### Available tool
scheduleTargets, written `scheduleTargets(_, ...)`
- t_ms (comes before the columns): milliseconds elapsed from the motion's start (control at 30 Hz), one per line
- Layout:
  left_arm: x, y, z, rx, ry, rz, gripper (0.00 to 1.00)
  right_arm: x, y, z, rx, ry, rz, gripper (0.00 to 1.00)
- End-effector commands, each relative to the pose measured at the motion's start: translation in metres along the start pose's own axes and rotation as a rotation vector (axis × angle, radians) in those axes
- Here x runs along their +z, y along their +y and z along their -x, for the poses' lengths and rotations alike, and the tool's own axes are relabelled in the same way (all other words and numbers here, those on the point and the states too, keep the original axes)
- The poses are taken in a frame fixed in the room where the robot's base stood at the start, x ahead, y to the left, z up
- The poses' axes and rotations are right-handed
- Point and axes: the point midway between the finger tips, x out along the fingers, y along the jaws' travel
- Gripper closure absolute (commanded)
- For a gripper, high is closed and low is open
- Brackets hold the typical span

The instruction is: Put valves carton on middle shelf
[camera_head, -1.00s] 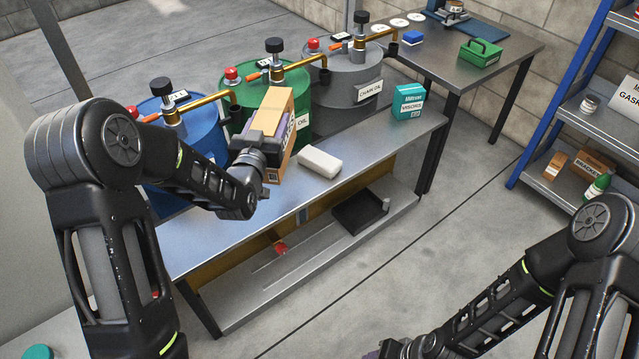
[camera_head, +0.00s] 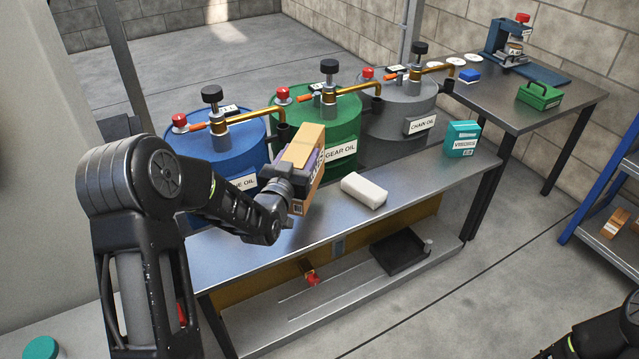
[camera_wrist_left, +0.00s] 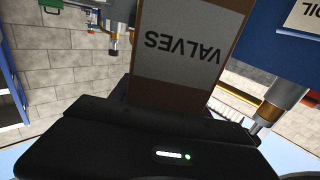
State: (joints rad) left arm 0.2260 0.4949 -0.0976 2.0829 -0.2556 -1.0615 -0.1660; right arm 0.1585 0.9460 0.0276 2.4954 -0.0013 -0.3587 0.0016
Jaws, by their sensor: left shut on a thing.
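The valves carton (camera_head: 305,148) is a brown cardboard box with a label. In the left wrist view the carton (camera_wrist_left: 190,45) shows the word VALVES upside down. My left gripper (camera_head: 294,184) is shut on the carton and holds it tilted above the bench, in front of the green drum. The blue shelf rack (camera_head: 611,187) is only partly in view at the right edge. One of its grey shelves (camera_head: 607,250) shows there with a brown carton on it; I cannot tell which shelf is the middle one. My right gripper is out of view; only part of my right arm shows at bottom right.
Blue, green (camera_head: 345,122) and grey drums with brass taps line the bench's (camera_head: 425,190) back. A white block (camera_head: 364,190) and a teal box (camera_head: 461,139) stand on it. A dark table (camera_head: 545,120) stands behind right. Open floor lies between bench and rack.

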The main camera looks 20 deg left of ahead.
Motion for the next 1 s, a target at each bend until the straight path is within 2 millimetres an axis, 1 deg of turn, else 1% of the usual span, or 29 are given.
scheduleTargets(33,0.01,0.0,-0.001,0.0,0.004,0.0,1.0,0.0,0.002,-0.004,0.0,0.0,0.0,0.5)
scheduleTargets(100,0.021,0.0,-0.001,0.0,0.004,0.0,1.0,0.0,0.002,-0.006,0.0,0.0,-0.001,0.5)
scheduleTargets(200,0.029,0.0,-0.001,0.0,0.006,0.0,1.0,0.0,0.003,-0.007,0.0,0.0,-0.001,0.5)
scheduleTargets(567,0.032,0.0,-0.001,0.001,0.008,-0.001,1.0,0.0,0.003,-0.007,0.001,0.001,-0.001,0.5)
scheduleTargets(667,0.042,0.0,-0.001,0.0,0.007,-0.001,1.0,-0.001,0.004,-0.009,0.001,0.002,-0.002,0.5)
scheduleTargets(833,0.064,0.0,-0.001,0.0,0.006,-0.001,1.0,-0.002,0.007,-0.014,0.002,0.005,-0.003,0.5)
scheduleTargets(900,0.068,0.0,-0.001,0.001,0.007,-0.001,1.0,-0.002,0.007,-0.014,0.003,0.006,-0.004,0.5)
scheduleTargets(1000,0.068,0.0,-0.001,0.001,0.009,-0.001,1.0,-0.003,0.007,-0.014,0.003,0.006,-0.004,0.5)
